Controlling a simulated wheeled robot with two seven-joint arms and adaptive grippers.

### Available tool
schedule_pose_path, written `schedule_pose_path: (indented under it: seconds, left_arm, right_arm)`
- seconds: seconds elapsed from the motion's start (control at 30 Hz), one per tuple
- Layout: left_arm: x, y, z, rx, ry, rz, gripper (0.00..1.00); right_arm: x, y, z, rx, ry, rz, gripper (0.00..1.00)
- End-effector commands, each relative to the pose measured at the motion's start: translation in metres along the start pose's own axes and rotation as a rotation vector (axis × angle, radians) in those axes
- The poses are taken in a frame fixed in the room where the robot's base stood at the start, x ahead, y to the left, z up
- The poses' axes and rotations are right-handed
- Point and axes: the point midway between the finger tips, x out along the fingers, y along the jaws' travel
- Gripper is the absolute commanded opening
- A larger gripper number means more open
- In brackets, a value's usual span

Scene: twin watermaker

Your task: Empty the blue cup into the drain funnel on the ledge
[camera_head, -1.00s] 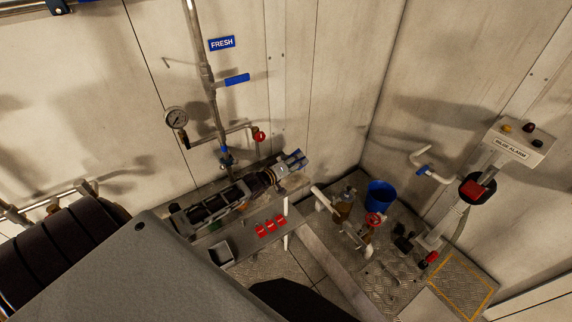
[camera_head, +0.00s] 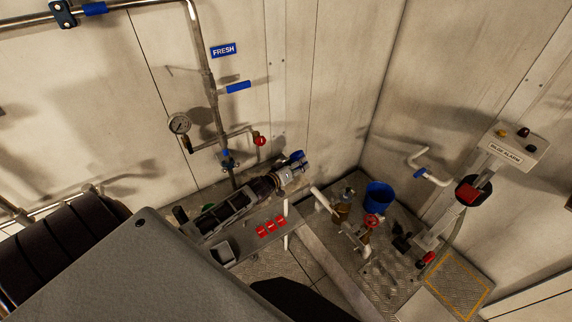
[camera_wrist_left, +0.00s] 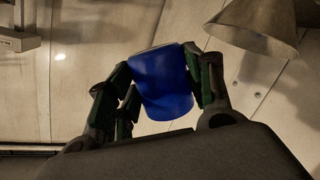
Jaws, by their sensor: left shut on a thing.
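The blue cup (camera_wrist_left: 163,85) is held between the two dark fingers of my left gripper (camera_wrist_left: 158,78) in the left wrist view. In the head view my left gripper (camera_head: 288,170) is above the ledge near the wall, with the blue cup (camera_head: 297,156) at its tip. The cup's contents and exact tilt cannot be told. A tan-grey metal cone (camera_wrist_left: 255,28), which looks like the drain funnel, is at the upper right of the left wrist view, apart from the cup. No funnel can be made out in the head view. My right gripper is not in view.
A pipe with a gauge (camera_head: 179,123) and red valve knob (camera_head: 260,141) runs up the wall behind my left arm. Red tags (camera_head: 271,227) lie on the ledge (camera_head: 250,250). A blue bucket (camera_head: 379,195) and pipework stand right of it. A bilge alarm box (camera_head: 517,145) is far right.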

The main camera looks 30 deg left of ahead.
Motion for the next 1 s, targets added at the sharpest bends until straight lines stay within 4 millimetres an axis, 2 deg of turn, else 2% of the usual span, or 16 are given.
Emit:
schedule_pose_path:
  seconds: [0.1,1.0]
  left_arm:
    - [0.002,-0.003,0.011,0.037,0.004,-0.007,0.26]
    - [0.011,-0.013,0.063,0.323,0.044,-0.047,0.26]
  right_arm:
    - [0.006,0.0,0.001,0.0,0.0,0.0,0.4]
    - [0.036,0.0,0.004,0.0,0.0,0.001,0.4]
